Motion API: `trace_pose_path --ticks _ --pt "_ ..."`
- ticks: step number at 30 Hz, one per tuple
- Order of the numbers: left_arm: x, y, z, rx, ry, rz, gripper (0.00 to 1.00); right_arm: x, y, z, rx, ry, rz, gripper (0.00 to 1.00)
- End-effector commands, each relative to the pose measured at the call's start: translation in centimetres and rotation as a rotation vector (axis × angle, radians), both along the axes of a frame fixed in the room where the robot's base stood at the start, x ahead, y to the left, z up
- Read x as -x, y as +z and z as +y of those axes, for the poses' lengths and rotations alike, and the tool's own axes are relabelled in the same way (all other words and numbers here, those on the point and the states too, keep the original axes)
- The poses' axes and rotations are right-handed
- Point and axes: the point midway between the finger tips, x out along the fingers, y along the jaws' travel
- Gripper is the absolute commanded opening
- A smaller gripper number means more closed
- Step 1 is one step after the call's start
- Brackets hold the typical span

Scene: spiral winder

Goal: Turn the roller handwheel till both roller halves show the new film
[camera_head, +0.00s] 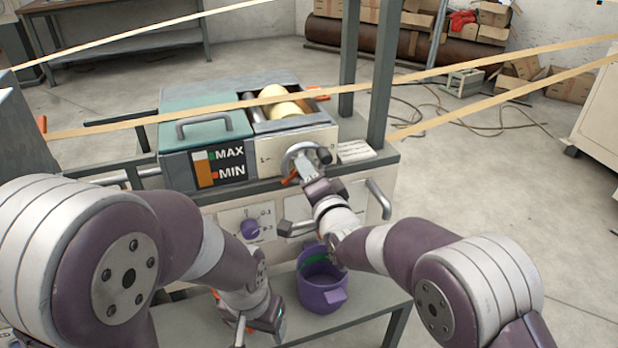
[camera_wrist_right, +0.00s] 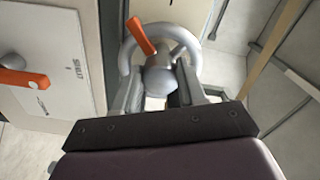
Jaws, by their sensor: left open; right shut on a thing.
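The cream-yellow roller (camera_head: 276,93) sits in the box's open top beside a grey cylinder (camera_head: 245,90). I cannot tell the film on each roller half. My left gripper (camera_head: 258,325) is open and empty, low at the lower shelf's front.
A teal lid (camera_head: 200,112) with a handle covers the box's left part. Below it is a MAX/MIN gauge (camera_head: 204,168). A purple mug (camera_head: 322,282) stands on the lower shelf. An orange lever (camera_wrist_right: 140,35) shows near the wheel. Dark uprights stand behind; tan straps cross the view.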

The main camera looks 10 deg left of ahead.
Motion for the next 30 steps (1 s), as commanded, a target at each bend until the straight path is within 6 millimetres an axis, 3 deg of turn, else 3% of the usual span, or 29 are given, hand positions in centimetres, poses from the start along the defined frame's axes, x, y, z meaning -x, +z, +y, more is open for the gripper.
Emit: trace_pose_path --ticks 15,30 --pt "0.0 -1.3 0.0 0.000 0.000 0.000 0.69 0.1 -0.1 0.0 -0.335 -0.001 0.233 0.10" --pt "0.0 -1.6 0.0 0.000 0.000 0.000 0.69 0.0 0.0 0.0 -0.450 -0.001 0.310 0.10"
